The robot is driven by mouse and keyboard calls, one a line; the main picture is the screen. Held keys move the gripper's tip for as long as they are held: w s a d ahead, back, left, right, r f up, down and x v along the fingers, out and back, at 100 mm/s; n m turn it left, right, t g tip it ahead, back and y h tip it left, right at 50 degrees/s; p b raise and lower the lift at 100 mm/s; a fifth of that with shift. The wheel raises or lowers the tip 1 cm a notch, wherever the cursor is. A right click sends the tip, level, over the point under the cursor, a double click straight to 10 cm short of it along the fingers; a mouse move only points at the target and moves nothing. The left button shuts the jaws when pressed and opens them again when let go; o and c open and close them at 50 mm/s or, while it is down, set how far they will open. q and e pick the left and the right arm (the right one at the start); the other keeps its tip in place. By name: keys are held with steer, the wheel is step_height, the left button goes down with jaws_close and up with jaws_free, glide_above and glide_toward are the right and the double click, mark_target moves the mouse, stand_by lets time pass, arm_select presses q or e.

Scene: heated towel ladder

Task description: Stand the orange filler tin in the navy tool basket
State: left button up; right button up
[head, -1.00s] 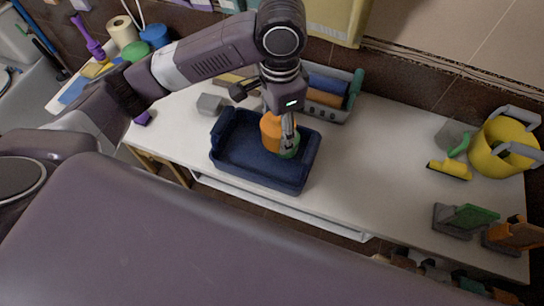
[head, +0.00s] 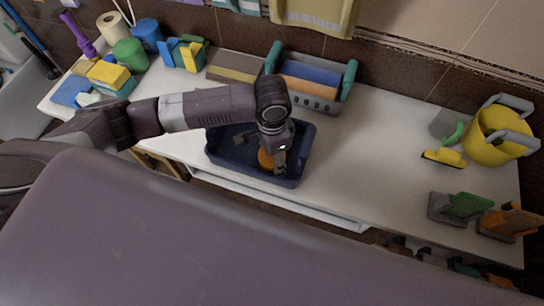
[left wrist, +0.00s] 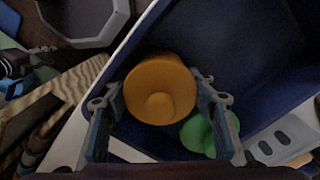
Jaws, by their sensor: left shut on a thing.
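The orange filler tin (head: 264,158) is between the fingers of my left gripper (head: 275,163), which is shut on it. The tin is down inside the navy tool basket (head: 226,163), towards its right part. In the left wrist view the tin (left wrist: 160,88) shows end-on between the two fingers, with the basket's navy wall (left wrist: 230,45) beside it. I cannot tell whether the tin touches the basket floor. A green item (left wrist: 198,135) shows close to the right finger in that view. My right gripper is not in view.
A grey caddy with blue and orange rolls (head: 312,95) stands behind the basket. A yellow bucket (head: 495,137), a yellow squeegee (head: 443,157) and green and orange brushes (head: 465,207) are at the right. The white worktop (head: 375,140) between is clear.

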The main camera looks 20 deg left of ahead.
arm_select(q)
steer(key=shift+f, duration=0.1)
steer(key=o, duration=1)
step_height(320, 180, up, 12)
steer(key=shift+r+b, duration=0.15)
steer(key=shift+b, duration=0.25)
